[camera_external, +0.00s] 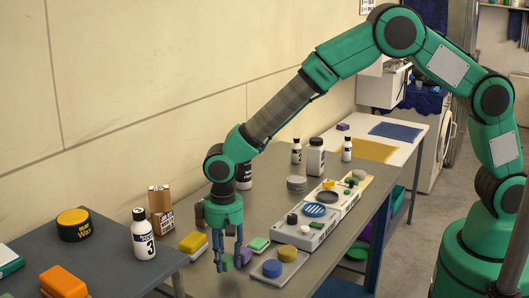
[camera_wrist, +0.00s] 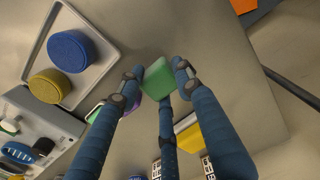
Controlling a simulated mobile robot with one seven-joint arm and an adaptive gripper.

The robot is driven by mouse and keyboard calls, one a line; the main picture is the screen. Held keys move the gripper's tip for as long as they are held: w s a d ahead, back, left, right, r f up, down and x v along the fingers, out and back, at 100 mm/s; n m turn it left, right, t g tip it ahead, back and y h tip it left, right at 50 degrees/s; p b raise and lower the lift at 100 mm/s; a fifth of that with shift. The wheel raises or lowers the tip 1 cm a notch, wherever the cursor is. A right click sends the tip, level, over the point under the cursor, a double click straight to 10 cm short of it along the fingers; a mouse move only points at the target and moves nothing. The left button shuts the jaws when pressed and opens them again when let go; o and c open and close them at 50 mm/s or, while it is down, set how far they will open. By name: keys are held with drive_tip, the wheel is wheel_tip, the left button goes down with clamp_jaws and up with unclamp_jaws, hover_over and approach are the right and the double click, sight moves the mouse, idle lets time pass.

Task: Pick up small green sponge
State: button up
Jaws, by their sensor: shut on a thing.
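The small green sponge (camera_wrist: 158,78) sits between the fingertips of my gripper (camera_wrist: 157,74) in the wrist view. In the external view the green sponge (camera_external: 227,262) shows partly behind the blue fingers. My gripper (camera_external: 229,256) points down over the near end of the grey table and is shut on the sponge. I cannot tell whether the sponge touches the table or is a little above it.
A tray (camera_external: 262,275) with blue and yellow round pads lies right of the gripper. A green-and-white sponge (camera_external: 259,244) and a purple block (camera_external: 246,256) lie close by. A yellow sponge (camera_external: 193,242) lies to the left. A white bottle (camera_external: 143,240) stands further left.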

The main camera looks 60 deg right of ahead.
sight(227, 256)
wheel_tip(227, 256, up, 8)
drive_tip(key=shift+f+p, duration=0.2)
drive_tip(key=shift+p, duration=0.3)
drive_tip(key=shift+d, duration=0.1)
